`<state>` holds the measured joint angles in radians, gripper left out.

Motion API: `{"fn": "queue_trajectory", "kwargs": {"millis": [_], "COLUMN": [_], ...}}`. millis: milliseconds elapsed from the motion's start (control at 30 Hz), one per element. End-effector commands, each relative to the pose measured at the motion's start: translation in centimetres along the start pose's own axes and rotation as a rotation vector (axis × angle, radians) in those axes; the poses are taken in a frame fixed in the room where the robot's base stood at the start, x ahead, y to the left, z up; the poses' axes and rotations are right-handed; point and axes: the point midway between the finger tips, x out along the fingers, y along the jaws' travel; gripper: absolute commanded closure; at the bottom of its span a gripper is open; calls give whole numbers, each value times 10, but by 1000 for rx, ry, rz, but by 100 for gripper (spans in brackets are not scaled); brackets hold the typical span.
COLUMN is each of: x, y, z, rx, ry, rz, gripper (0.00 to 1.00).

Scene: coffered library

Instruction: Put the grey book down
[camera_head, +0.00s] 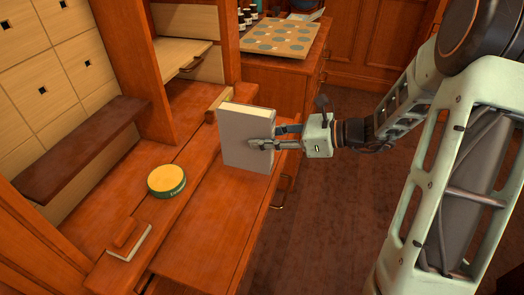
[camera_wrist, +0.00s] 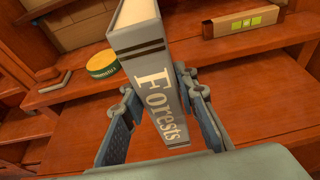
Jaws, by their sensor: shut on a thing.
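The grey book (camera_head: 245,135) stands upright at the right part of the wooden desk, its cover facing the head camera. In the wrist view the book (camera_wrist: 158,95) shows its spine with the word "Forests" and pale page edges at the top. My gripper (camera_head: 268,144) reaches in from the right and is shut on the book. In the wrist view its two fingers (camera_wrist: 160,108) lie on either side of the spine. The book's lower edge is at or just above the desk top (camera_head: 205,215); I cannot tell whether it touches.
A small box (camera_wrist: 243,22) lies behind the book. A patterned board (camera_head: 284,36) is on the far cabinet. The front desk surface is clear.

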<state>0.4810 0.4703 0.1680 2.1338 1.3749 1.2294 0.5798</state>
Motion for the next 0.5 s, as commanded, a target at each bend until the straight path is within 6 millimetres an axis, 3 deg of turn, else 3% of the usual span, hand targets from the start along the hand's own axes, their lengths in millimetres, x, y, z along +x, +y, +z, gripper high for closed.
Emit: {"fn": "queue_trajectory", "kwargs": {"millis": [167,400,500], "x": [6,19,20], "y": [-5,-10,-10], "z": [-5,-35,-39], "rx": [-2,1,-2], "ry": [-3,-4,-4], "rz": [0,1,0], "gripper": [100,100,100]}}
